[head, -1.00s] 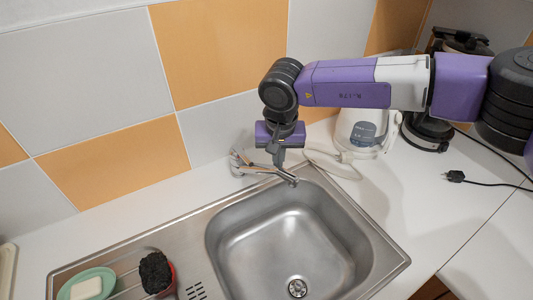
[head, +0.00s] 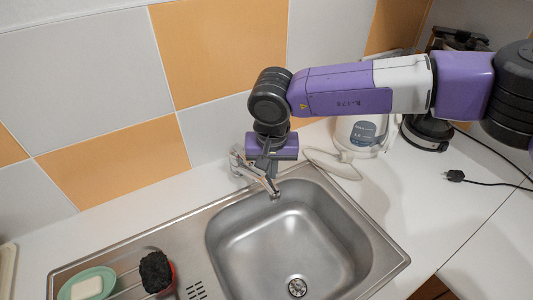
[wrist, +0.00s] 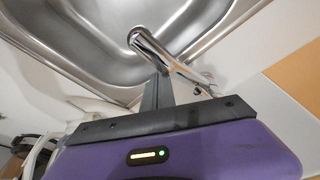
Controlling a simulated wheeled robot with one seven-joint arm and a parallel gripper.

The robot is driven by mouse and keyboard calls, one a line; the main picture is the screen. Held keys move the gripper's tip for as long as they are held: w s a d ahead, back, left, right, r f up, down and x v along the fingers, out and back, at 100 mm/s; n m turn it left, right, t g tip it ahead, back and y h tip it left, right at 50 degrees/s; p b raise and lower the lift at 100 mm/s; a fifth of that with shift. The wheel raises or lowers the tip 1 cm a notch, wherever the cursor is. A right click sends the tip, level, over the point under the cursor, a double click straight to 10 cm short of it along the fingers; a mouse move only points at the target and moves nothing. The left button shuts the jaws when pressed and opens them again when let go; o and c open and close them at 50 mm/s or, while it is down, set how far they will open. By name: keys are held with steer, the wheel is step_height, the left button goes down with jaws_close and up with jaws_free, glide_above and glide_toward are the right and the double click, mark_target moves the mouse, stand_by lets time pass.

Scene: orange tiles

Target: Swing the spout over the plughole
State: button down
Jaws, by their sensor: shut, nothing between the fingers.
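The chrome spout (head: 262,182) reaches from the tap at the wall to the back rim of the steel sink (head: 222,215), its tip over the rear left of the bowl. The plughole (head: 297,287) lies at the front of the bowl floor, well away from the tip. My gripper (head: 266,174) points down with its fingers shut and empty, against or very close to the right side of the spout. In the wrist view the shut fingers (wrist: 157,92) stand beside the spout (wrist: 168,58); contact is hard to tell. The plughole does not show there.
A green soap dish (head: 105,275) and a dark scrubber (head: 156,272) sit on the drainer at left. The tiled wall is close behind the tap. The bowl is empty.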

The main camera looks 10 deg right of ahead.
step_height(320, 180, up, 9)
steer(key=d+p, duration=0.1)
steer(key=p, duration=0.3)
stand_by(0.8)
steer(key=shift+w, duration=0.1)
